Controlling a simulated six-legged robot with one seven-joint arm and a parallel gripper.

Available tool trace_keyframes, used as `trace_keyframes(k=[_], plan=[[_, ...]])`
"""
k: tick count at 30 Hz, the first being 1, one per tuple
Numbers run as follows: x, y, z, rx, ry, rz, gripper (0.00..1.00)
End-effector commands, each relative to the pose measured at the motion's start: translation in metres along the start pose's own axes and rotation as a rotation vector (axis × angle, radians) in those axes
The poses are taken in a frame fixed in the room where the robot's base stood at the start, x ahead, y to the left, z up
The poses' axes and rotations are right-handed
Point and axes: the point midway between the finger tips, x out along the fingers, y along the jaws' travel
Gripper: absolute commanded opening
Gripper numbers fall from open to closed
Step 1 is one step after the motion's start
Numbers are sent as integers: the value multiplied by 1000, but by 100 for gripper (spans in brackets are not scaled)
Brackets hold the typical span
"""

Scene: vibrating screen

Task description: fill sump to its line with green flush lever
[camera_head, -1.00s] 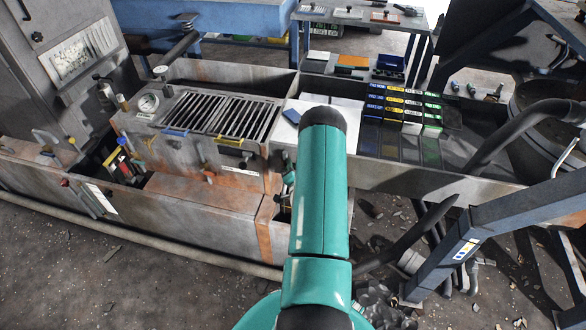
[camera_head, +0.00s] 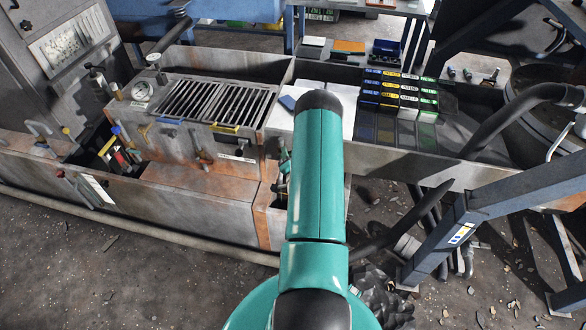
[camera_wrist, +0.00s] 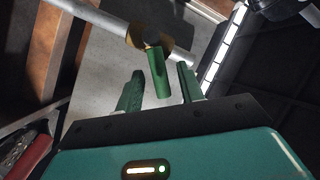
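A green lever (camera_wrist: 157,72) shows in the wrist view, hanging from a brass-coloured fitting (camera_wrist: 147,38) on a grey pipe (camera_wrist: 95,14). My gripper (camera_wrist: 160,84) is open, with a dark green finger on each side of the lever's lower end. The fingers look apart from it; how deep the lever sits between them is hard to tell. A white strip with dark marks (camera_wrist: 223,45), perhaps the level gauge, runs at the right. In the head view, my arm hides the gripper and the lever. No sump water level can be made out.
In the head view, a long metal trough (camera_head: 205,205) holds a slotted screen unit (camera_head: 215,103) with a round gauge (camera_head: 142,90). Labelled bins (camera_head: 400,95) stand at the right. A blue-grey steel beam (camera_head: 520,205) and black hoses (camera_head: 500,130) crowd the right side.

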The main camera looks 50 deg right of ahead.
Motion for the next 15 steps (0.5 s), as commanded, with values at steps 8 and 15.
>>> trace_keyframes(k=[8,15], plan=[[-58,0,0,1,-1,4,38],[-106,1,0,0,0,3,38]])
